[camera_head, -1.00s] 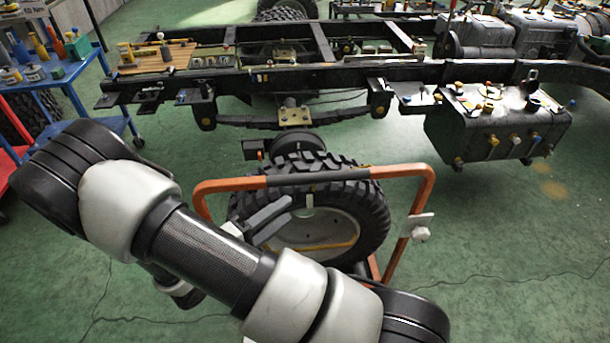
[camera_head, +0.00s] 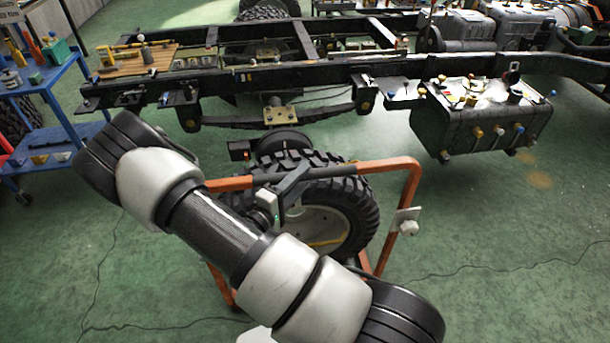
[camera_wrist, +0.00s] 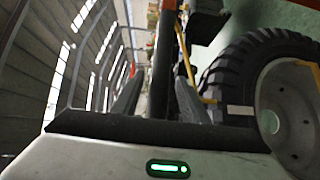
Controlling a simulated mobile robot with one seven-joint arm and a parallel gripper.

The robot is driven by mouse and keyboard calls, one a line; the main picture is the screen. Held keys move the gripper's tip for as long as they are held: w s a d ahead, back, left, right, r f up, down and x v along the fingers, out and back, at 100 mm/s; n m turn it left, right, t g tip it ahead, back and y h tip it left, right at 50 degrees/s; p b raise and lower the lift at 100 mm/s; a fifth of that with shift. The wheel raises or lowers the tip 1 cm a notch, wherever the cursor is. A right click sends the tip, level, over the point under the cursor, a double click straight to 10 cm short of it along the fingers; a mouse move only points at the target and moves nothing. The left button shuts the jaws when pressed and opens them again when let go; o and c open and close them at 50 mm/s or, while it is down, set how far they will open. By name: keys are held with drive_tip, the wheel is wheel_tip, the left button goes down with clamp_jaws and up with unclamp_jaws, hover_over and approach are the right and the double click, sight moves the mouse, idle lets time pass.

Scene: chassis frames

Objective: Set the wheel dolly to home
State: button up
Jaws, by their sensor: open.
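The wheel dolly is an orange tubular frame (camera_head: 388,228) with a dark sleeve along part of its top bar. It stands on the floor in the middle of the head view. A knobbly black tyre (camera_head: 357,205) on a pale rim sits in it. My gripper (camera_head: 280,183) is at the top bar, in front of the tyre, with its fingers apart. In the wrist view the bar (camera_wrist: 162,70) runs lengthwise between the open fingers (camera_wrist: 157,98). I cannot tell whether either finger touches it. My arm hides the dolly's lower left.
A truck chassis (camera_head: 310,75) stretches across behind the dolly, with a black tank (camera_head: 480,130) on its right. A blue tool cart (camera_head: 60,130) stands at the left. A thin cable lies on the green floor (camera_head: 500,230), which is open at the right.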

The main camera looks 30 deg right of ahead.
drive_tip(key=shift+x, duration=1.15)
clamp_jaws()
drive_tip(key=shift+w, duration=0.1)
